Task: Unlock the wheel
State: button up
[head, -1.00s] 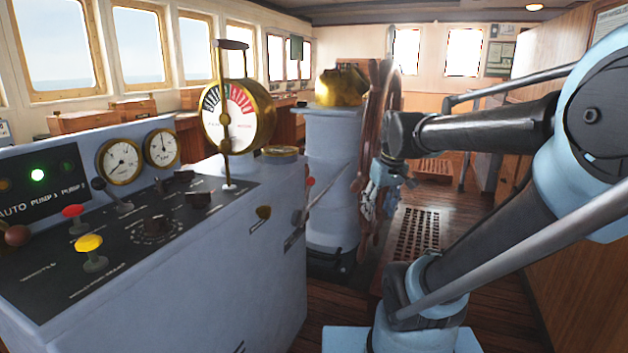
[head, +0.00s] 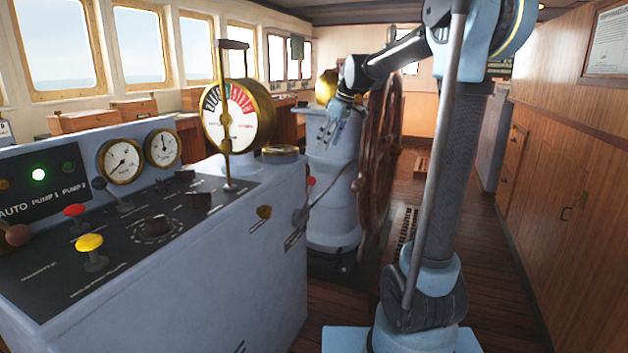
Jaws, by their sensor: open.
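The wooden ship's wheel (head: 378,170) stands upright, seen nearly edge-on, on the right side of the blue-grey pedestal (head: 333,205). My gripper (head: 329,136) is open and points down, in front of the pedestal's upper part and left of the wheel in the picture. It looks empty. A brass cover (head: 325,86) on top of the pedestal is partly hidden by my arm. A slanted lever (head: 322,195) and a small red knob (head: 311,181) show between the console and the pedestal, below my gripper. I cannot tell which part locks the wheel.
The grey console (head: 230,270) fills the left front, with a red knob (head: 75,210), a yellow knob (head: 89,242) and gauges. A brass telegraph dial (head: 228,125) rises from it. Wooden cabinets (head: 565,200) line the right wall. Wooden floor is open between them.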

aim_at(313, 178)
jog(key=x, duration=1.7)
jog(key=shift+w+a+f, duration=0.1)
jog(key=shift+w+a, duration=0.15)
jog(key=shift+a, duration=0.05)
